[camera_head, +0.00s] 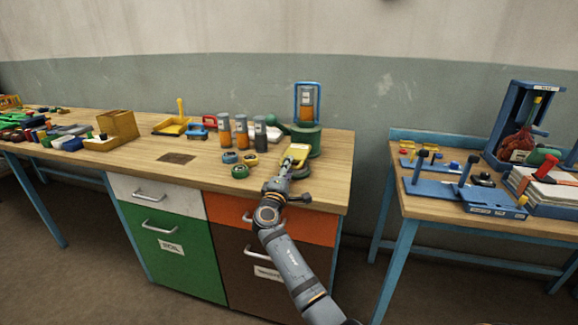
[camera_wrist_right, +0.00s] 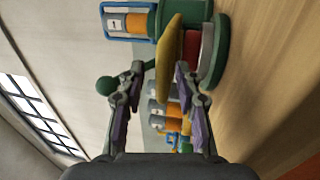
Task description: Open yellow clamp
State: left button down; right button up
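The yellow clamp (camera_head: 297,152) is a flat yellow piece at the front of a green round machine (camera_head: 306,137) near the table's right end. In the right wrist view the yellow clamp (camera_wrist_right: 168,62) is a long bar beside a red and grey part of the machine (camera_wrist_right: 207,45). My right gripper (camera_head: 285,173) is just in front of the clamp. Its fingers (camera_wrist_right: 158,70) are spread, with the clamp's near end between them, closer to one finger. A gap shows on the other side; whether the nearer finger touches cannot be told. My left gripper is not in view.
A blue frame with an orange jar (camera_head: 307,101) stands on the machine. Several orange and grey jars (camera_head: 241,131) and small rings (camera_head: 240,171) are to its left. A second table (camera_head: 450,206) with blue fixtures stands at right, across a gap.

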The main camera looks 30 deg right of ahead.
jog(key=shift+w+d+f, duration=0.1)
jog(key=shift+w+d, duration=0.25)
jog(key=shift+w, duration=0.05)
grip_shut()
